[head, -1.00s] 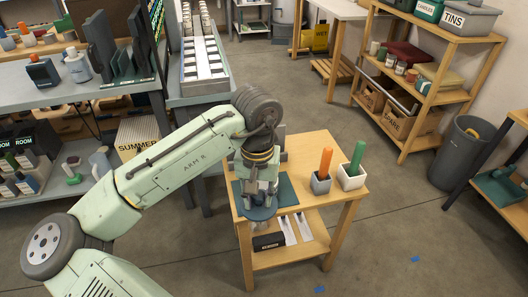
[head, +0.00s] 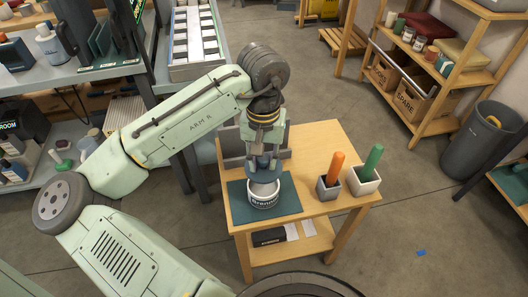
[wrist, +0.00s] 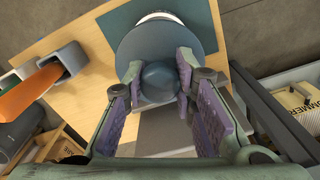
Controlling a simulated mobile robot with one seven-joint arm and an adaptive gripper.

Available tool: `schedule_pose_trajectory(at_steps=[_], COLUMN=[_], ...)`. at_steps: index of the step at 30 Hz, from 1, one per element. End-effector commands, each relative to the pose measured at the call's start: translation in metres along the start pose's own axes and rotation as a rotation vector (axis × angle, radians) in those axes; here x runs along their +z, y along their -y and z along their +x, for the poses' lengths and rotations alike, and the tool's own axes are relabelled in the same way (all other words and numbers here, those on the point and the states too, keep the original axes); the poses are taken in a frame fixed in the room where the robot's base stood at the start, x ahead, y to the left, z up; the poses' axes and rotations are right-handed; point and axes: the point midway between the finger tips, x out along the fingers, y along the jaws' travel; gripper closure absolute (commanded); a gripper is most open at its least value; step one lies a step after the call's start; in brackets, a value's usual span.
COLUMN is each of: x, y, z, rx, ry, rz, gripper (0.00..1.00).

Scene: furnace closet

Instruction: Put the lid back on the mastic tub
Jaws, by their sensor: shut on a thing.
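The white mastic tub (head: 264,200), with dark lettering, stands upright on a dark green mat (head: 236,203) on the small wooden table. My gripper (head: 263,160) is above the tub, pointing down. It is shut on the round knob of the blue-grey lid (wrist: 137,45). In the wrist view my gripper (wrist: 160,80) has a finger on each side of the knob. The tub's white rim (wrist: 160,16) shows past the lid's far edge, so the lid is off-centre. The tub's opening is mostly hidden, and I cannot tell whether lid and tub touch.
On the table (head: 318,150), a grey pot (head: 328,190) with an orange-handled tool and a white pot (head: 363,181) with a green-handled one stand right of the mat. A grey upright holder (head: 232,150) stands behind it. Table space is free at the back right.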

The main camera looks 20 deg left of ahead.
Motion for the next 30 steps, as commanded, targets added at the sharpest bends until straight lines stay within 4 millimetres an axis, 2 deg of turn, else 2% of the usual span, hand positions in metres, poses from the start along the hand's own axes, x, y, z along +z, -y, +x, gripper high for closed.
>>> schedule_pose_trajectory(at_steps=[18,30], x=[0.000,0.000], y=[0.000,0.000], z=[0.055,0.060], rx=[0.002,0.000], ry=[0.001,0.000], rz=[0.000,0.000], gripper=[0.94,0.94])
